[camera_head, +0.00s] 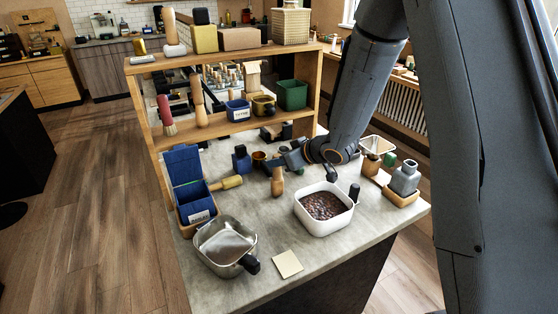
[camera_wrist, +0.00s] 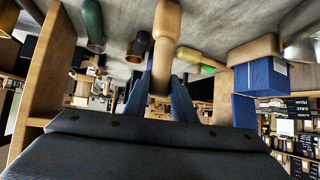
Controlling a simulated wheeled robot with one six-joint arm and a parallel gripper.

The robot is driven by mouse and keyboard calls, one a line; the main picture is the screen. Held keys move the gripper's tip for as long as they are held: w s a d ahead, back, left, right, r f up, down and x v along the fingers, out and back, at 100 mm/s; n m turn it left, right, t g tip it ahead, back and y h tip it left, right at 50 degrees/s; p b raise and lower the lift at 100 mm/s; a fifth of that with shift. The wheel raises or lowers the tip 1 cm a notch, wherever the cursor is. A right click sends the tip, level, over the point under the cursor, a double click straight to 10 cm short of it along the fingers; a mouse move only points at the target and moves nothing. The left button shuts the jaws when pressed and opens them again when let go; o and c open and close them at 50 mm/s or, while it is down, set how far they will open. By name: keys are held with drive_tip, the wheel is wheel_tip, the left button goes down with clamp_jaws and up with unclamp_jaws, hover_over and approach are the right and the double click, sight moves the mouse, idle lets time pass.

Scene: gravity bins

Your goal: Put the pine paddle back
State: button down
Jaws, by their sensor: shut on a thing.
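The pine paddle (camera_head: 277,183), a pale wooden piece with a rounded end, hangs below my gripper (camera_head: 284,163) in the head view, just above or touching the counter; I cannot tell which. In the wrist view the paddle (camera_wrist: 164,40) stands between the two blue fingers of my gripper (camera_wrist: 160,95), which is shut on it. My gripper is over the middle of the counter, left of the white tub and right of the blue bin. My arm and the fingers hide part of the paddle.
A white tub (camera_head: 338,225) of dark beans stands to the right. A metal pan (camera_head: 215,262), a pale card (camera_head: 288,263) and a labelled blue bin (camera_head: 183,165) are at the left and front. A wooden shelf (camera_head: 230,132) with containers stands behind. A grey bottle (camera_head: 405,178) stands right.

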drive_tip(key=shift+f, duration=0.15)
drive_tip(key=c, duration=1.4)
unclamp_jaws()
drive_tip(key=shift+b+v, duration=0.7)
drive_tip(key=shift+v, duration=3.25)
